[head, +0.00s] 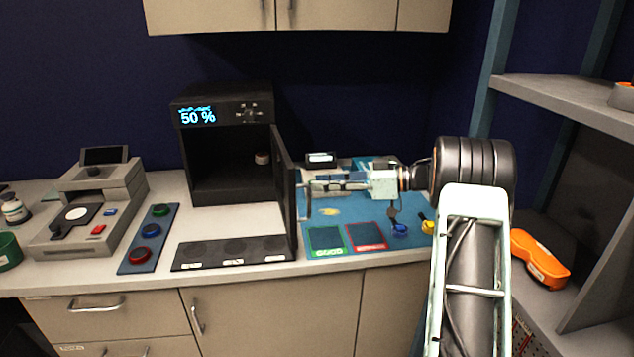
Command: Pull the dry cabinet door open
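The dry cabinet (222,112) is a black box on the counter with a lit display reading 50 %. Its door (284,185) is hinged on the right and stands wide open, swung out toward the front and seen nearly edge-on. A curved pale handle (307,204) shows on the door's outer face. My gripper (312,184) reaches in from the right, with its fingers pointing left at the door beside the handle. The fingers are too small and side-on to tell whether they are open, shut or touching the handle. A small round item (262,158) sits inside the cabinet.
A black pad with round spots (232,252) lies in front of the cabinet, close to the door. Left are a blue strip with coloured buttons (150,236) and a grey instrument (92,205). A blue mat (345,215) with green and red squares lies right of the door.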

